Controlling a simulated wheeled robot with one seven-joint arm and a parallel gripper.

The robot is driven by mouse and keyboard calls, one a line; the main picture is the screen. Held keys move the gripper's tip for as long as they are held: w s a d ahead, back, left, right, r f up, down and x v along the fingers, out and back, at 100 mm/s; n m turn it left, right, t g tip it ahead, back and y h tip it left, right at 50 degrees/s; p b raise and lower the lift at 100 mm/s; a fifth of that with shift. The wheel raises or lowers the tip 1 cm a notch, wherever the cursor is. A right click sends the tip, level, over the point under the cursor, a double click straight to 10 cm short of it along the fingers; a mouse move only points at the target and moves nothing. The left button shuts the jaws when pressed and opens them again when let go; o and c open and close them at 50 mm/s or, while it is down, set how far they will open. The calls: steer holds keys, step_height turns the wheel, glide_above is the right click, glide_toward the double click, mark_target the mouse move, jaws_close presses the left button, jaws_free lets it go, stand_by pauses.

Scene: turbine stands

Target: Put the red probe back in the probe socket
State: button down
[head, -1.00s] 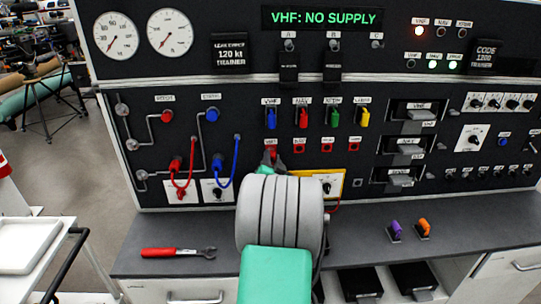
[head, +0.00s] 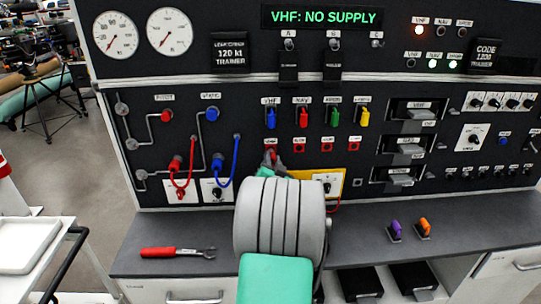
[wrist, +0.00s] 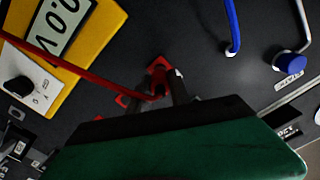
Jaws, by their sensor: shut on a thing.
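My gripper (head: 271,159) is at the panel, just below the blue VHF plug, in front of the first red-framed test point of a row. In the wrist view its two dark fingers (wrist: 165,92) are shut on the red probe (wrist: 158,88), whose red lead (wrist: 70,65) runs off to the upper left across the yellow meter (wrist: 100,22). The probe's tip is at or very close to a red test point (wrist: 157,65); I cannot tell whether it is inside. The probe socket cannot be identified for sure.
The yellow meter (head: 335,183) sits right of my gripper, partly behind my arm. Red (head: 175,165) and blue (head: 217,163) hoses are at left. A red-handled wrench (head: 173,252) and purple (head: 395,231) and orange (head: 424,228) plugs lie on the bench.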

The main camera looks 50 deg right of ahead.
steer(key=shift+v, duration=1.45)
